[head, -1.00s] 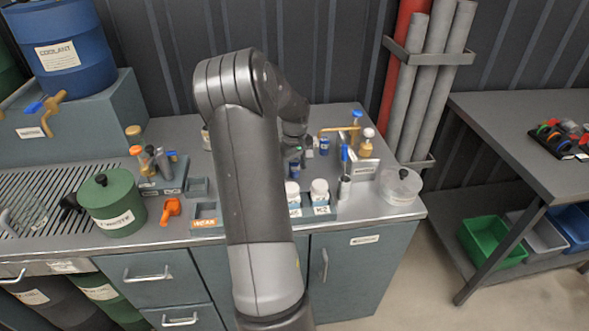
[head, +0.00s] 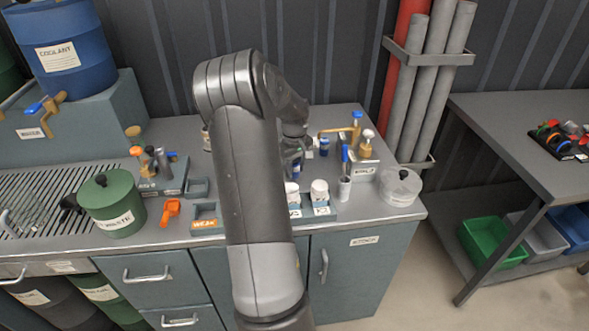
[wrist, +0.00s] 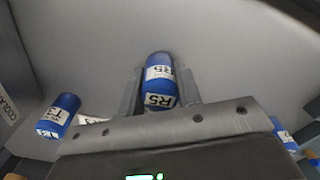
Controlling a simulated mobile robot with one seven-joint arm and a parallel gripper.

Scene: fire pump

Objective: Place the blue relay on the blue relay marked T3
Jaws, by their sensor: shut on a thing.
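My gripper (wrist: 160,90) is shut on a blue relay (wrist: 158,75) with a white label reading R5, held between its two fingers in the wrist view. The blue relay marked T3 (wrist: 60,112) is at the left of the wrist view, apart from the held one. Part of another blue object (wrist: 283,135) shows at the right edge. In the head view my gripper (head: 294,160) is above the bench, partly hidden behind my arm, with the held relay (head: 296,171) at it. A blue cylinder (head: 324,146) stands just right of it; its label is unreadable there.
White bottles (head: 319,192) stand in a front tray near the gripper. A green pot (head: 112,208) and orange object (head: 171,210) are left.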

